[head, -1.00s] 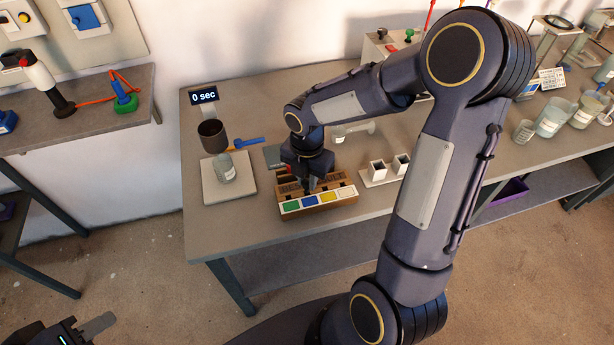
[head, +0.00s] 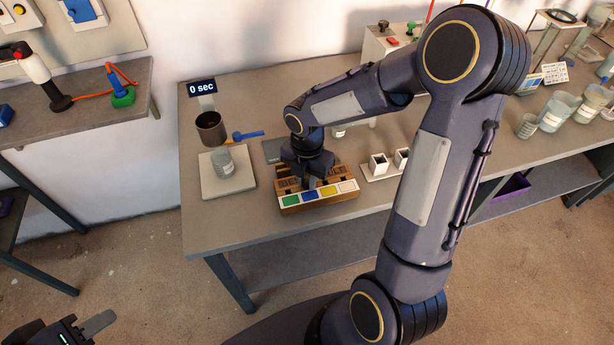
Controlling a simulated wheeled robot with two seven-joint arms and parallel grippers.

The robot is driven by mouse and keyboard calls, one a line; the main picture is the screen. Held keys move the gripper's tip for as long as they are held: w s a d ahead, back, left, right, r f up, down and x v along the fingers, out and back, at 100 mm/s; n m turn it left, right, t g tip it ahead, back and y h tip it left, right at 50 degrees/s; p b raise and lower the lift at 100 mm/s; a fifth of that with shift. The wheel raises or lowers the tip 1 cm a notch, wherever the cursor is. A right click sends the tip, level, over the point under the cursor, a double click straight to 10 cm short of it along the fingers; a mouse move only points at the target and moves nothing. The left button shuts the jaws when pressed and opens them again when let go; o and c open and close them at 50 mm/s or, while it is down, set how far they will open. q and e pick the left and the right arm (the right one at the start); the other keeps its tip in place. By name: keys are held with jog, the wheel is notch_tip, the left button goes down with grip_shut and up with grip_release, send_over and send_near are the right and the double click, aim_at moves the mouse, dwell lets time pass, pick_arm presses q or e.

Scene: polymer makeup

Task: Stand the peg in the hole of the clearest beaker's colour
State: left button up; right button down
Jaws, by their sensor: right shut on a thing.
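A wooden block (head: 337,196) stands on the bench, with green (head: 290,200), blue (head: 309,195), yellow (head: 328,190) and white (head: 347,186) tiles along its front. My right gripper (head: 312,182) points down over the block behind the tiles, shut on the peg. The peg is mostly hidden by the fingers, and I cannot tell whether it is in a hole. A glass beaker (head: 223,162) stands on a pale plate (head: 207,184) left of the block. My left gripper (head: 88,328) is partly in view at the bottom left, away from the bench.
A dark cup (head: 211,130) and a display reading 0 sec (head: 202,88) stand behind the plate. Two white square holders (head: 378,165) stand right of the block. More beakers (head: 558,112) are at the far right. The bench front (head: 260,229) is clear.

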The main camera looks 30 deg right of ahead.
aim_at(307, 181)
jog(key=shift+f, duration=0.25)
jog(key=c, duration=1.2)
grip_release()
jog(key=shift+c, duration=0.2)
jog(key=shift+r, duration=0.2)
notch_tip(307, 181, up, 7)
jog(key=shift+r, duration=0.3)
